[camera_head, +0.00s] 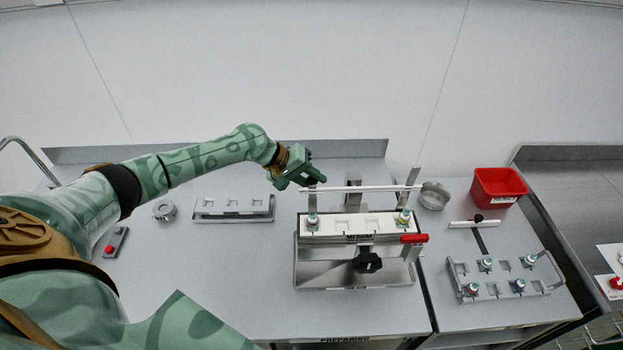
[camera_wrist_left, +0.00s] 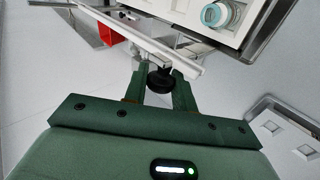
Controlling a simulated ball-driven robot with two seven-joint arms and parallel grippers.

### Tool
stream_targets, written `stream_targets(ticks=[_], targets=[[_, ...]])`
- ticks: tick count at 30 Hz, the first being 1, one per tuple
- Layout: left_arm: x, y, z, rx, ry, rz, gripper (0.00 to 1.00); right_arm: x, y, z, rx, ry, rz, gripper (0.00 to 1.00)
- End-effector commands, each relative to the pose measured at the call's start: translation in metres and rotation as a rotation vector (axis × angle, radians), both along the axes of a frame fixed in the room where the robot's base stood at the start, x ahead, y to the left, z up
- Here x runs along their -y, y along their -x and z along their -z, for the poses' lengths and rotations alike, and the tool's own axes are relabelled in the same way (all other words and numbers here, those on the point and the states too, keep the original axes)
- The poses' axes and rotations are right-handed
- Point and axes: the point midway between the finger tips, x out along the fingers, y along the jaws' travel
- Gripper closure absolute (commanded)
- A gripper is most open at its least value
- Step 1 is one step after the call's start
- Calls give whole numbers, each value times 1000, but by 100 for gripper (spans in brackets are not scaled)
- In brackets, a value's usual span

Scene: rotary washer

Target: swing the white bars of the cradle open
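The cradle (camera_head: 350,237) stands near the middle of the bench, with a white top strip holding a capped vial at each end. A thin white bar (camera_head: 370,188) runs along its back, beside the upright metal posts. My left gripper (camera_head: 308,180) is at the left end of this bar. In the left wrist view the bar (camera_wrist_left: 150,45) crosses just beyond the fingers. A black knob (camera_wrist_left: 160,80) shows between the fingers (camera_wrist_left: 160,92), with gaps beside it; the gripper looks open. I cannot tell whether a finger touches it. My right gripper is not in view.
A second white bar (camera_head: 473,224) with a black knob lies at the right, behind a rack (camera_head: 505,290) of several vials. A red bin (camera_head: 497,187) and a round metal dish (camera_head: 433,195) stand behind. An empty rack (camera_head: 233,209) is left of the cradle.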

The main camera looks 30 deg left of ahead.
Motion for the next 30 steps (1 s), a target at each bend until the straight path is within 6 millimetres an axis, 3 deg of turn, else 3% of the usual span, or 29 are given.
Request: stream_targets(ticks=[1,2,3,14,30], targets=[[1,1,1,-1,1,1,65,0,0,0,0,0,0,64],[1,1,1,-1,1,1,57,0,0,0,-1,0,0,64],[1,1,1,-1,1,1,55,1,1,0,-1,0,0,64],[-5,3,-5,1,0,1,55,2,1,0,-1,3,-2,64],[-77,59,-94,-1,-5,1,55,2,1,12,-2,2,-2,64]])
